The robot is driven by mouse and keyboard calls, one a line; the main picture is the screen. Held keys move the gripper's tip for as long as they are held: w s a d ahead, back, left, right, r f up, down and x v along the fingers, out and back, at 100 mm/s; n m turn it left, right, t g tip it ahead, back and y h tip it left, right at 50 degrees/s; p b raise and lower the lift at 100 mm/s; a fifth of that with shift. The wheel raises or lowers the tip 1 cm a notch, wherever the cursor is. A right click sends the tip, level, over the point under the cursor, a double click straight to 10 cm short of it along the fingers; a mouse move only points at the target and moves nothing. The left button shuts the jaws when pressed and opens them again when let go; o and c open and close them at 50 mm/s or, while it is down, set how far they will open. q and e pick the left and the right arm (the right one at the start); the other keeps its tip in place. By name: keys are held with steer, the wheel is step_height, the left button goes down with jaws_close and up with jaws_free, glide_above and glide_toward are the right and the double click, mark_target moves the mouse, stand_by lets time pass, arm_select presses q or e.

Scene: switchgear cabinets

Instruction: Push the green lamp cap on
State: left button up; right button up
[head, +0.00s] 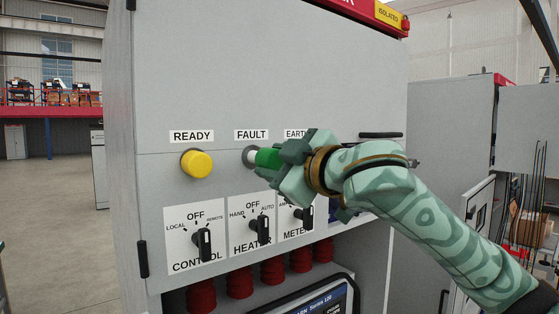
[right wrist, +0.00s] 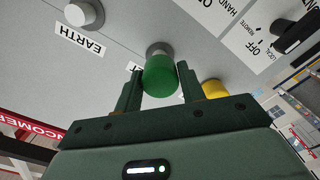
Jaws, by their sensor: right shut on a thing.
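The green lamp cap (head: 267,158) is held between the fingers of my right gripper (head: 280,158), in front of the cabinet door. In the right wrist view the green cap (right wrist: 161,75) sits between the two dark fingers (right wrist: 161,85). Its far end is at the grey lamp ring (right wrist: 158,48), which also shows in the head view (head: 249,157) under the FAULT label (head: 251,135). The cap lines up roughly with the ring. I cannot tell whether it touches or is seated. My left gripper is not in view.
A yellow lamp (head: 197,164) sits under the READY label. A white-grey lamp (right wrist: 80,12) is by the EARTH label. Rotary switches (head: 203,243) are below, above red insulators (head: 239,283) in an open bay. A dark handle (head: 381,135) lies right of the lamps.

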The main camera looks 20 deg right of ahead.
stand_by(0.5)
steer(key=shift+p, duration=0.4)
steer(key=shift+p, duration=0.4)
stand_by(0.8)
steer(key=shift+p+x, duration=0.9)
steer(key=shift+x, duration=1)
steer(key=o, duration=1)
steer(key=shift+o, duration=0.2)
